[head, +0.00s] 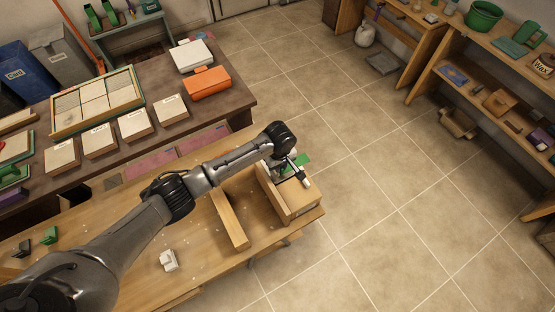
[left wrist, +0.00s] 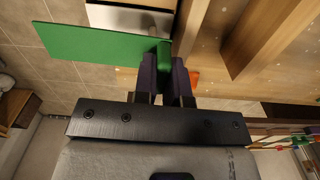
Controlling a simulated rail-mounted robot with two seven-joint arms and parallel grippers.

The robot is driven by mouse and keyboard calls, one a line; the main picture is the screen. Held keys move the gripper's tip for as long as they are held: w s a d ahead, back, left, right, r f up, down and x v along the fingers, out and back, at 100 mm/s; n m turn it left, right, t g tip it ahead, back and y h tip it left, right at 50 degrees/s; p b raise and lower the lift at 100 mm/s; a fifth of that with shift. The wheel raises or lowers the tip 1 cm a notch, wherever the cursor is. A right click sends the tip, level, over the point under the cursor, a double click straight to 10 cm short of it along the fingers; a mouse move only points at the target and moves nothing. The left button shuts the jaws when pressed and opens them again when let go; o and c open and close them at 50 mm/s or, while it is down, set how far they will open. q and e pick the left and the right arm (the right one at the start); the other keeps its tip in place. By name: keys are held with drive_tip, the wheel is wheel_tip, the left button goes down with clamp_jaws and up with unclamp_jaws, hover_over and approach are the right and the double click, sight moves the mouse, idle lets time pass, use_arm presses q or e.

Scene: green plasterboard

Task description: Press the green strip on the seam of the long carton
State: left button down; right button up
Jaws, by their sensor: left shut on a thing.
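The long carton (head: 300,204) lies at the right end of the workbench in the head view, its top partly covered by my left arm. My left gripper (head: 292,171) is over the carton, shut on the green strip (head: 303,160). In the left wrist view the fingers (left wrist: 165,75) pinch one end of the strip (left wrist: 100,43), and the rest sticks out flat to the left. I cannot tell whether the strip touches the carton, and the seam is not clear to see. My right gripper is not in view.
A wooden bar (head: 230,220) lies on the workbench (head: 200,232) left of the carton. A small white object (head: 169,260) sits near the front. A dark table (head: 215,110) behind holds an orange box (head: 207,83) and several pale blocks. Open floor lies to the right.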

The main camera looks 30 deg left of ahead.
use_arm(q)
drive_tip(key=shift+s+a+f, duration=0.15)
drive_tip(key=shift+s+f, duration=0.25)
drive_tip(key=shift+f, duration=0.2)
drive_tip(key=shift+f+b, duration=0.95)
drive_tip(key=shift+f, duration=2.1)
drive_tip(key=shift+f+b, duration=0.4)
drive_tip(key=shift+f, duration=0.65)
drive_tip(key=shift+f, duration=0.2)
